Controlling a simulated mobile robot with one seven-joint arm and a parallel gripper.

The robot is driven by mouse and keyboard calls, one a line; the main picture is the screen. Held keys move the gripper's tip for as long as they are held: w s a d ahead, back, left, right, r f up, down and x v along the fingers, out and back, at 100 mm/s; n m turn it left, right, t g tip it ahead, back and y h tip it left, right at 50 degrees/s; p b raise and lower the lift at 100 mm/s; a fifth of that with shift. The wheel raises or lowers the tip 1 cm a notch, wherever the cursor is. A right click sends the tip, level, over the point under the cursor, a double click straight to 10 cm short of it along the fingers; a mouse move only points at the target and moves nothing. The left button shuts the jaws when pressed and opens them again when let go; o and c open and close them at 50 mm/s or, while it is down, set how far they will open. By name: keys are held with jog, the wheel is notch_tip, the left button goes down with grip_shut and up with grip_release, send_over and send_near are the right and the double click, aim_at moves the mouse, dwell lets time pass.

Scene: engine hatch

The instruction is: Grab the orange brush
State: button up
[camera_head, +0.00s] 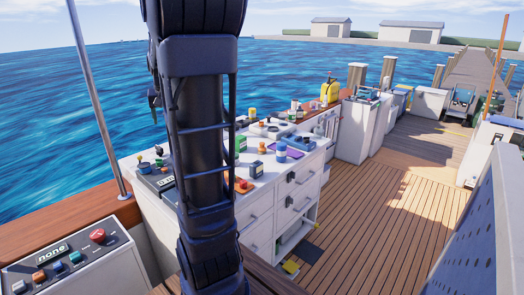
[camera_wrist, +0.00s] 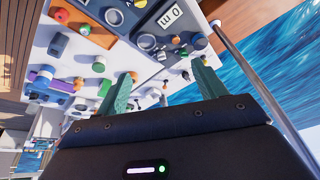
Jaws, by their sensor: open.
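In the wrist view my gripper (camera_wrist: 160,72) shows two green fingers set wide apart, with nothing gripped between them. It hangs over a white counter crowded with small items. No item is clearly recognisable as an orange brush. My arm hides part of the counter and my gripper there.
A grey panel with a display and coloured buttons (camera_head: 62,264) stands at the lower left. A metal pole (camera_head: 97,100) rises behind it and also crosses the wrist view (camera_wrist: 250,75). A yellow container (camera_head: 329,91) stands at the counter's far end.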

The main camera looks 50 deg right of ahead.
jog(key=w+d+f+m, duration=0.1)
jog(key=w+d, duration=0.2)
jog(key=d, duration=0.3)
jog(key=w+d+f+m, duration=0.2)
jog(key=w+d, duration=0.1)
jog(key=d, duration=0.3)
jog(key=m+g+h, duration=0.2)
jog(key=m+g, duration=0.1)
jog(key=m, duration=0.4)
send_over(262, 143)
jog(key=a, duration=0.1)
notch_tip(262, 143, down, 21)
jog(key=x, duration=0.4)
jog(key=shift+s+f, duration=0.2)
jog(key=shift+f, duration=0.1)
jog(key=shift+a+x, duration=0.2)
jog(key=shift+x, duration=1.2)
jog(key=shift+a+x, duration=0.15)
jog(key=shift+x, duration=1.25)
jog(key=shift+w+f, duration=0.1)
jog(key=shift+c, duration=0.2)
jog(key=c, duration=1)
